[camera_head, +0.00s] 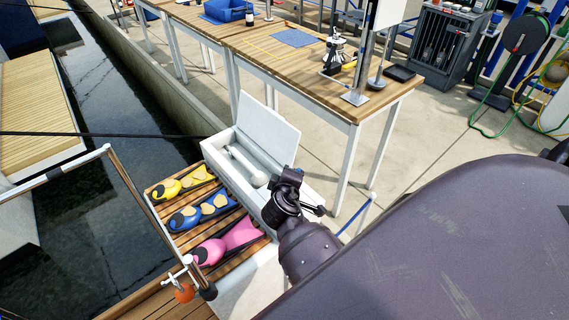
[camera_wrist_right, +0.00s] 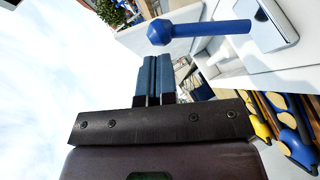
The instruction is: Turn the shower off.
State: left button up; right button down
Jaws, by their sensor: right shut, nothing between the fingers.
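A blue lever with a faceted knob end (camera_wrist_right: 195,32) sticks out from a white mount in the right wrist view. My right gripper (camera_wrist_right: 153,80) is shut and empty, with its two blue fingers together and their tips a little apart from the lever's knob end in the picture. In the head view the right gripper (camera_head: 288,180) is at the near end of an open white box (camera_head: 213,147), partly hiding it. A white handset (camera_head: 244,165) lies in the box. The lever cannot be made out in the head view. My left gripper is not in view.
Yellow fins (camera_head: 182,184), blue fins (camera_head: 203,211) and pink fins (camera_head: 226,243) lie on the slatted wooden seat beside the box. The box lid (camera_head: 268,128) stands open. A wooden-topped table (camera_head: 290,62) stands behind. A metal rail (camera_head: 135,190) is at the left.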

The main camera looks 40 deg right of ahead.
jog(key=shift+d, duration=0.65)
jog(key=shift+p, duration=0.3)
jog(key=shift+d, duration=0.1)
jog(key=shift+r, duration=0.1)
